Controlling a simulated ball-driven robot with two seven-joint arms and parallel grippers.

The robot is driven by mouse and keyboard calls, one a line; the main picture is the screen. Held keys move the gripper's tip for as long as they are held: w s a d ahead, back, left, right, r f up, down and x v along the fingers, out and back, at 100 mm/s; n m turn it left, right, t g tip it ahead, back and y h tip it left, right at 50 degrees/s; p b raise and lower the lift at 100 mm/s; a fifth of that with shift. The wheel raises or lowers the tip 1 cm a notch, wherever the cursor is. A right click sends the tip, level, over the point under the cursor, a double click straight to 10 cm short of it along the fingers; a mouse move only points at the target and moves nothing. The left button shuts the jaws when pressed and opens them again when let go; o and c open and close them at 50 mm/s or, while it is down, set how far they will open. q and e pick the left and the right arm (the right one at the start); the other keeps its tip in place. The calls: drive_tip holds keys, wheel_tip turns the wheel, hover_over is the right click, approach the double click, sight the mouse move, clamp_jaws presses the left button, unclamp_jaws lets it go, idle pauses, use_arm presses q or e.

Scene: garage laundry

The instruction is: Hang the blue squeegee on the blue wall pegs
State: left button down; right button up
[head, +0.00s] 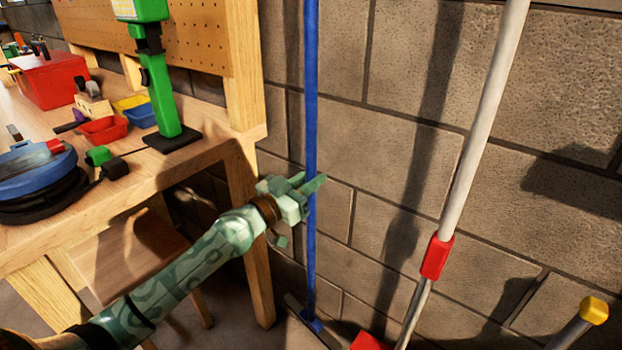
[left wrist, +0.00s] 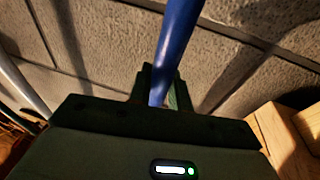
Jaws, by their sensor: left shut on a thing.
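The blue squeegee (head: 311,120) stands upright in front of the grey block wall in the head view. Its long blue pole runs out of the top of the picture, and its head (head: 312,322) is low down, near the floor. My left gripper (head: 312,186) is shut on the pole at about mid-picture. In the left wrist view the blue pole (left wrist: 176,50) comes down between the fingers of the gripper (left wrist: 163,92). The blue wall pegs are not in view. My right gripper is not in view.
A wooden workbench (head: 150,195) with a pegboard back stands at left, carrying a red toolbox (head: 52,80), a green tool (head: 160,90) and small bins. A white pole (head: 480,130) with a red collar (head: 437,256) leans at right. A yellow-capped pole (head: 594,310) is at lower right.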

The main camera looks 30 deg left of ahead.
use_arm(q)
drive_tip(key=shift+f, duration=0.3)
drive_tip(key=c, duration=1.2)
unclamp_jaws()
drive_tip(key=shift+f, duration=0.1)
drive_tip(key=p+v, duration=0.2)
drive_tip(key=v, duration=1.4)
drive_tip(key=shift+s, duration=0.2)
